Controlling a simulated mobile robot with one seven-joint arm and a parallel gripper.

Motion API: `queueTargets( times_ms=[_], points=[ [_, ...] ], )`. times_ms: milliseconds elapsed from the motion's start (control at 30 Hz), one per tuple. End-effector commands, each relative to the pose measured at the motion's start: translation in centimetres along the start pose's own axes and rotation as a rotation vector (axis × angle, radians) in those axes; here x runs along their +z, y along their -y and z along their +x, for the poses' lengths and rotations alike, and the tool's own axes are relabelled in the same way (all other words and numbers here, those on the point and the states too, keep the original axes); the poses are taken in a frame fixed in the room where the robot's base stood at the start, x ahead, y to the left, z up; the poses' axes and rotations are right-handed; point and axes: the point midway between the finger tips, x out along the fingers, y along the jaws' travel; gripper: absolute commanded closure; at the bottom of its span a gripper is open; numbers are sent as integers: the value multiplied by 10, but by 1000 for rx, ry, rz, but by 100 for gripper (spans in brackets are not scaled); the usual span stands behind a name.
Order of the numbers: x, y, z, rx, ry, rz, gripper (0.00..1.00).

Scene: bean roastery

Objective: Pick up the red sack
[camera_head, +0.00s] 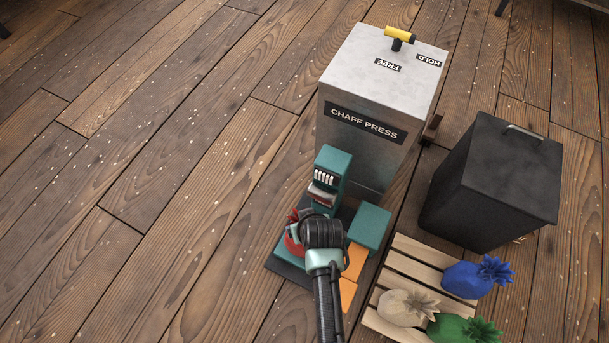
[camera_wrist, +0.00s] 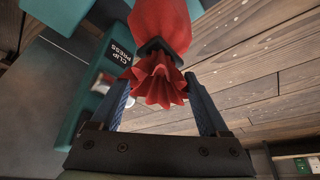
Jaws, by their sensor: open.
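The red sack (camera_head: 292,243) is mostly hidden behind my wrist in the head view, low at the teal clip press (camera_head: 336,163). In the wrist view the red sack (camera_wrist: 165,22) shows large, its ruffled top toward me and a dark band around its neck. The clip press (camera_wrist: 88,110), with its label, is left of it. My gripper (camera_wrist: 157,78) is open, with the ruffle between its two blue fingers and the neck just beyond the tips. I see no grip on it. In the head view my gripper's fingers are hidden by the wrist.
The chaff press (camera_head: 345,130), a grey box with a yellow handle, stands behind the clip press. A dark bin (camera_head: 490,190) is at right. A pallet (camera_head: 390,278) holds blue (camera_head: 470,280), beige (camera_head: 402,307) and green (camera_head: 455,330) sacks. The left floor is clear.

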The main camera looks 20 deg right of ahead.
Motion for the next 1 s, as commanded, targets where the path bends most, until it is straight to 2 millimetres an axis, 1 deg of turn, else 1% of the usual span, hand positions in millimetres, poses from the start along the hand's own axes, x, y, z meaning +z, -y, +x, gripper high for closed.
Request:
queueTargets(
  times_ms=[33,200,267,367,567,667,700,767,800,867,1000],
  points=[
    [3,0,11,1,-1,0,21],
    [5,-1,33,1,-1,-1,21],
    [4,-1,39,1,-1,-1,21],
    [3,-1,42,1,-1,0,21],
    [2,0,40,1,-1,0,21],
    [2,0,40,1,-1,0,38],
    [2,0,40,1,-1,0,45],
    [2,0,40,0,-1,0,56],
    [3,0,40,1,-1,0,63],
    [3,0,40,1,-1,0,74],
    [3,0,40,0,0,0,99]
  ],
)
